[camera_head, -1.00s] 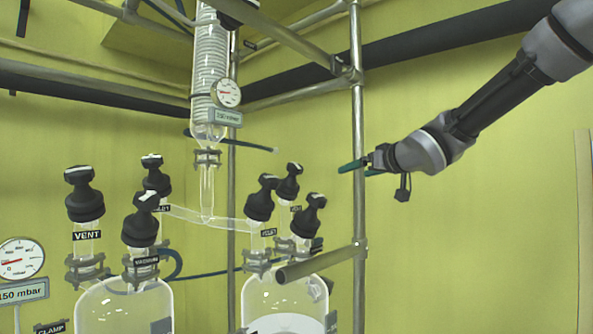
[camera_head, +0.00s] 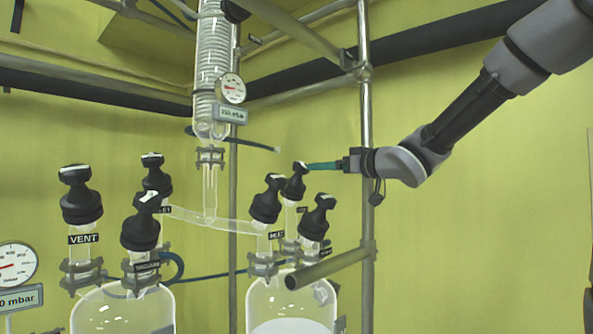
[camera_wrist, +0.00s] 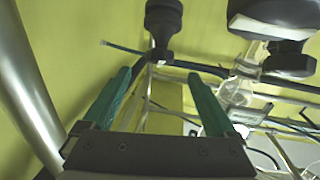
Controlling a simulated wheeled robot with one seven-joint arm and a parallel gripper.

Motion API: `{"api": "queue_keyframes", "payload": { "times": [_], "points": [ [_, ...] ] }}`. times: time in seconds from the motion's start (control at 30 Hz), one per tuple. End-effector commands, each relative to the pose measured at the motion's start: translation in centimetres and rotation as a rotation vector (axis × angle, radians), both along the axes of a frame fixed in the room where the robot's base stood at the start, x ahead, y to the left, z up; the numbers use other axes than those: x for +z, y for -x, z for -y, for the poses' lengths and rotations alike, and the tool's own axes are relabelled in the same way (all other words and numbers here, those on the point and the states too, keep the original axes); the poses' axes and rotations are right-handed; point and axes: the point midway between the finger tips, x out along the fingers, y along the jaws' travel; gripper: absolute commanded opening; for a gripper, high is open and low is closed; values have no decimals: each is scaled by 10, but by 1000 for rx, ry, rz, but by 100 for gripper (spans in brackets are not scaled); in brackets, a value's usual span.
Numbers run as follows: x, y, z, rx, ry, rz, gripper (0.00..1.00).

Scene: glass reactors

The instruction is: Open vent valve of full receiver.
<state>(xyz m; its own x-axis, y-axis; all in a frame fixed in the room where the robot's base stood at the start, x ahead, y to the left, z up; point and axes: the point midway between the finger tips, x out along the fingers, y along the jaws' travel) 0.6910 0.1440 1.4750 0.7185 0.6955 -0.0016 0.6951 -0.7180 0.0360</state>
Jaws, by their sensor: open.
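The right receiver (camera_head: 258,300) is a glass vessel with white contents. Three black valve knobs stand on its necks: left (camera_head: 267,198), back (camera_head: 294,180) and right (camera_head: 318,215). The left one is labelled as an inlet; the other two labels are too small to read surely. My gripper (camera_head: 323,166), with teal fingers, is open and empty, its tips close to the back knob in the head view; contact cannot be told. In the wrist view one black knob (camera_wrist: 163,25) shows beyond the open fingers (camera_wrist: 158,90), and a larger one (camera_wrist: 272,30) lies to the right.
The left receiver (camera_head: 100,312) has several black knobs, one labelled VENT (camera_head: 84,239). A metal pole (camera_head: 366,215) stands by my gripper and also shows at left in the wrist view (camera_wrist: 30,90). A short horizontal tube (camera_head: 325,267) crosses before the right receiver. A glass condenser (camera_head: 211,75) hangs above.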

Motion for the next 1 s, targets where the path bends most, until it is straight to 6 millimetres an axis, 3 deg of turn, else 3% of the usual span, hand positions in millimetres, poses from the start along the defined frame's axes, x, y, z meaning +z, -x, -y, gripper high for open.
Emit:
{"api": "queue_keyframes", "payload": {
  "times": [0.6,1.0],
  "points": [
    [0,-69,-67,2,1,1,92],
    [0,-76,-74,1,-1,1,92]
  ]
}}
